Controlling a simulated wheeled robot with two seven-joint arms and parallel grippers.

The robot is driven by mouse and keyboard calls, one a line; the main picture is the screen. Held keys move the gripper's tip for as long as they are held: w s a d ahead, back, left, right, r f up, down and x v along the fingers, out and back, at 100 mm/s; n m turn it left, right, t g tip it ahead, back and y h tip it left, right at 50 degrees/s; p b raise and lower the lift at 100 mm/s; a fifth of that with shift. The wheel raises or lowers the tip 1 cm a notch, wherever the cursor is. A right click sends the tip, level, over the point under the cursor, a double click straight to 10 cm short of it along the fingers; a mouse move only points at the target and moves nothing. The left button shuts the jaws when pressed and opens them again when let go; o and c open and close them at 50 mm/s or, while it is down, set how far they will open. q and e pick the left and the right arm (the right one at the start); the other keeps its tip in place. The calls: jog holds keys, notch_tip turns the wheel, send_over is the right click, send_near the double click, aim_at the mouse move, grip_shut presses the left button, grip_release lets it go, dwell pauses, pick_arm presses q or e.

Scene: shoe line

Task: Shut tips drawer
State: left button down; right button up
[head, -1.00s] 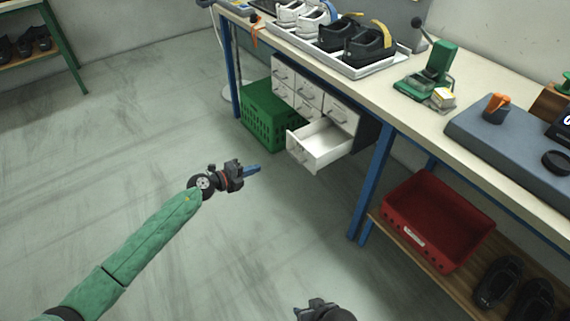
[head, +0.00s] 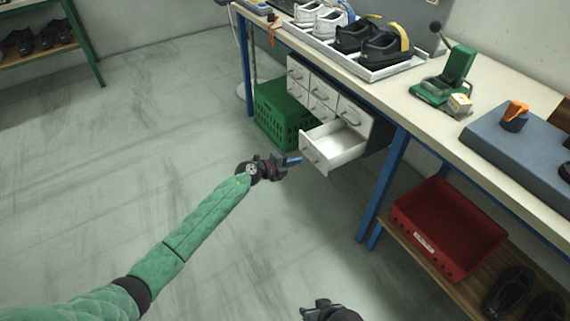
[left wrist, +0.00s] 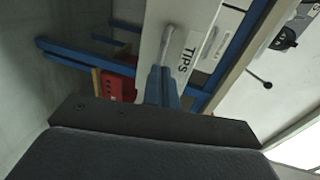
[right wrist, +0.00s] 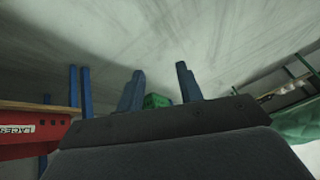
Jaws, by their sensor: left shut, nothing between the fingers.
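The tips drawer (head: 345,149) is white and stands pulled out from the bottom of the small drawer cabinet (head: 325,88) under the bench. It looks empty inside. In the left wrist view, its front (left wrist: 200,50) carries a TIPS label and a bar handle (left wrist: 167,42). My left gripper (head: 296,160) is shut and empty, its blue fingertips just in front of the drawer front. In the left wrist view, the fingers (left wrist: 162,76) appear close to the handle; I cannot tell whether they touch. My right gripper (right wrist: 160,82) is open and empty, away from the drawer.
A green crate (head: 272,112) stands on the floor left of the drawer. A blue bench leg (head: 381,185) is to its right. A red bin (head: 420,232) sits on the lower shelf. The bench top (head: 400,100) holds shoes on a tray and a green press. The floor in front is clear.

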aim_at(337, 148)
pick_arm(q)
jog(key=shift+x, duration=0.8)
jog(key=shift+d, duration=0.1)
